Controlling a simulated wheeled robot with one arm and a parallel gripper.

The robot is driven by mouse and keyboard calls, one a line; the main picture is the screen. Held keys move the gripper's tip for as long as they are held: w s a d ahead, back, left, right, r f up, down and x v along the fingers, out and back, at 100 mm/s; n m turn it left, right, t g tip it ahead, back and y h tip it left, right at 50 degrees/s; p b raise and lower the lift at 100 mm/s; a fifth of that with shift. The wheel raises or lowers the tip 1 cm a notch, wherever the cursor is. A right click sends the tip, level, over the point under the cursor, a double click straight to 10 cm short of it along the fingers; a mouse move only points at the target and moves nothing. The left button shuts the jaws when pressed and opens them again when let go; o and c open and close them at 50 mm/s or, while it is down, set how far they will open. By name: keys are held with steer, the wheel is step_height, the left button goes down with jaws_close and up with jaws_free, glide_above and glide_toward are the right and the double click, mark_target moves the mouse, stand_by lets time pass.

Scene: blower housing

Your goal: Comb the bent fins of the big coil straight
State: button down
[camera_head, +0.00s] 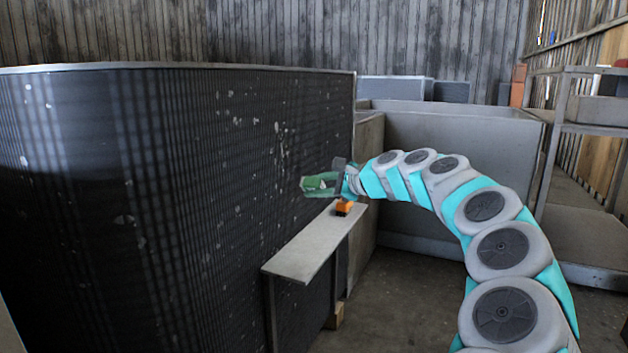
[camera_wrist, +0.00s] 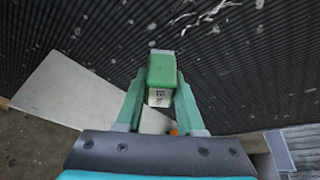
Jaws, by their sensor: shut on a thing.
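The big coil (camera_head: 190,180) is a tall dark finned wall filling the left of the head view. Pale bent or damaged patches (camera_head: 281,140) dot its face; torn-looking pale marks (camera_wrist: 210,14) show at the top of the wrist view. My gripper (camera_head: 326,182) is beside the coil face, above a narrow shelf. In the wrist view, my gripper (camera_wrist: 160,84) is shut on a green block-like tool (camera_wrist: 161,70) with a pale printed label, likely the fin comb. Its teeth cannot be made out, nor whether it touches the fins.
The narrow grey shelf (camera_head: 300,252) runs along the coil below my gripper. A small orange object (camera_head: 344,208) sits at its far end. A grey metal bin (camera_head: 450,150) stands behind my arm, and a metal rack (camera_head: 585,130) at right. Open floor (camera_head: 395,300) lies right of the shelf.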

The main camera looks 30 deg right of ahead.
mark_target(286, 178)
steer(key=shift+d+r+t, duration=0.3)
steer(key=shift+d+r, duration=0.15)
steer(key=shift+d, duration=0.4)
steer(key=shift+w+a+b, duration=0.15)
steer(key=shift+w+a, duration=0.75)
steer(key=shift+w, duration=0.25)
steer(key=shift+w+a+b, duration=0.15)
steer(key=shift+w+a, duration=0.75)
steer(key=shift+w, duration=0.25)
steer(key=shift+w+a+p, duration=0.5)
steer(key=shift+w+a, duration=0.05)
steer(key=shift+w, duration=0.2)
steer(key=shift+r, duration=0.1)
